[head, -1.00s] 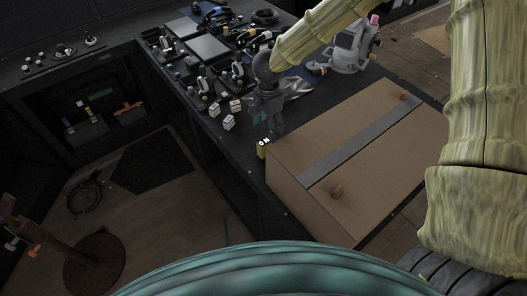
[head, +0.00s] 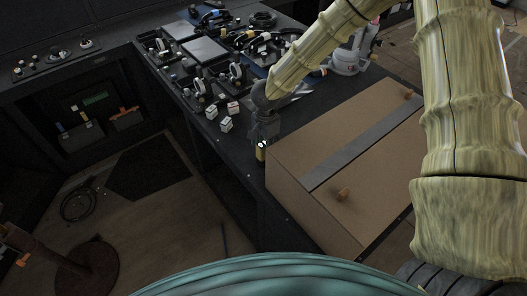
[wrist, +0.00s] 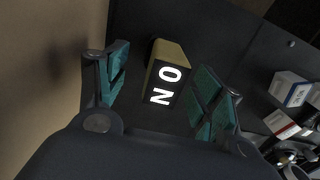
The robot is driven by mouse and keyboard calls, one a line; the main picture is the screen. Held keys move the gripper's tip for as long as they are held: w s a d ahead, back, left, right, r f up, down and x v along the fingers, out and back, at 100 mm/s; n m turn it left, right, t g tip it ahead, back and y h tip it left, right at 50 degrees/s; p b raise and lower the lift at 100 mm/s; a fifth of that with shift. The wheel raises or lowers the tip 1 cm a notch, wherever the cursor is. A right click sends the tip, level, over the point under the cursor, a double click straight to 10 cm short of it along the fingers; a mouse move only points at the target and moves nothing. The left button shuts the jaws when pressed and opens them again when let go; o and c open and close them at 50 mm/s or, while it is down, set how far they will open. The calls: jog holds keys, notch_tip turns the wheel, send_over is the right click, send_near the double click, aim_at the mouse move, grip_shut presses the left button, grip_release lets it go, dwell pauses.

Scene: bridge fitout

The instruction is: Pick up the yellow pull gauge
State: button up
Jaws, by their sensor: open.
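The yellow pull gauge (head: 261,154) is a small upright block on the dark console, close to the left side of the big cardboard box. In the wrist view the gauge (wrist: 168,52) has a yellow body and a black face with large white letters. My gripper (head: 264,139) is right above and around it, pointing down. In the wrist view my gripper's (wrist: 162,80) two teal-padded fingers are open, one on each side of the gauge, with visible gaps to both. The gripper partly hides the gauge in the head view.
The cardboard box (head: 309,202) stands close on the right of the gauge and fills the left of the wrist view. Small white boxes (head: 226,124) stand to the left. Headsets and tablets (head: 204,51) crowd the console's back. The console's front edge is near.

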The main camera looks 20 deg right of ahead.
aim_at(263, 156)
jog(key=shift+a+f+p, duration=0.2)
jog(key=shift+f+p, duration=0.4)
jog(key=shift+f, duration=0.45)
jog(key=shift+a+f+p, duration=0.2)
jog(key=shift+f+p, duration=0.35)
jog(key=shift+f, duration=1.2)
jog(key=c, duration=1.5)
